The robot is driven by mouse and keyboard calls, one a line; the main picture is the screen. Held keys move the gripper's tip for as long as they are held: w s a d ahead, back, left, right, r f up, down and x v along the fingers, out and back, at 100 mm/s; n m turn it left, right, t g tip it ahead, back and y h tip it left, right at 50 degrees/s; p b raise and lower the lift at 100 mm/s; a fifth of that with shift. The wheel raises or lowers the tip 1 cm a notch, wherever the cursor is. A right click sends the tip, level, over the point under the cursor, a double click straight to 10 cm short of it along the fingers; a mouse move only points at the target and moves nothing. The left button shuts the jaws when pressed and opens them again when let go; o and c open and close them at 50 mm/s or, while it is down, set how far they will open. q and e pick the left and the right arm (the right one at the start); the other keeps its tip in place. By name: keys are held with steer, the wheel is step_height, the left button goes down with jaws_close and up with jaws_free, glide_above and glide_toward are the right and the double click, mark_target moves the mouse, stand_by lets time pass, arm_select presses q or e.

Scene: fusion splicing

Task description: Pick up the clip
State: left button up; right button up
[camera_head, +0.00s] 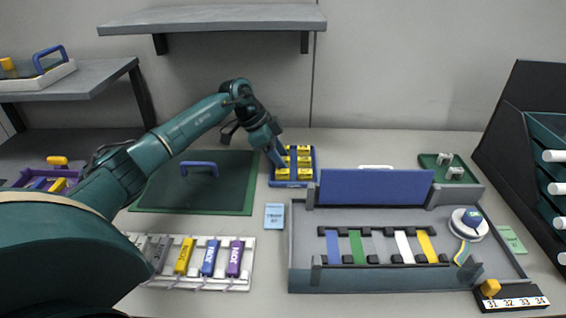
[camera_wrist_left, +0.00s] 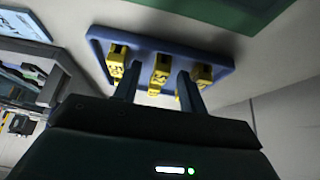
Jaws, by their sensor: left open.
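Several yellow clips (camera_head: 303,162) sit in rows in a blue tray (camera_head: 315,168) at the back middle of the table. In the left wrist view three yellow clips (camera_wrist_left: 160,72) show along the blue tray (camera_wrist_left: 222,62). My left gripper (camera_head: 278,160) reaches over the left side of the tray. In the left wrist view its two fingers (camera_wrist_left: 157,84) are apart, with the middle clip seen between them. Whether the fingers touch a clip I cannot tell. The arm hides part of the tray's left side. My right gripper is not in view.
A green mat (camera_head: 240,207) with a blue handle lies left of the tray. A grey box with a raised blue lid (camera_head: 375,188) stands at the right. A white rack (camera_head: 200,285) of colored holders is in front. A shelf (camera_head: 215,17) hangs above.

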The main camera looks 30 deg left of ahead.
arm_select(q)
jaws_close()
stand_by(0.3)
steer(key=shift+r, duration=0.15)
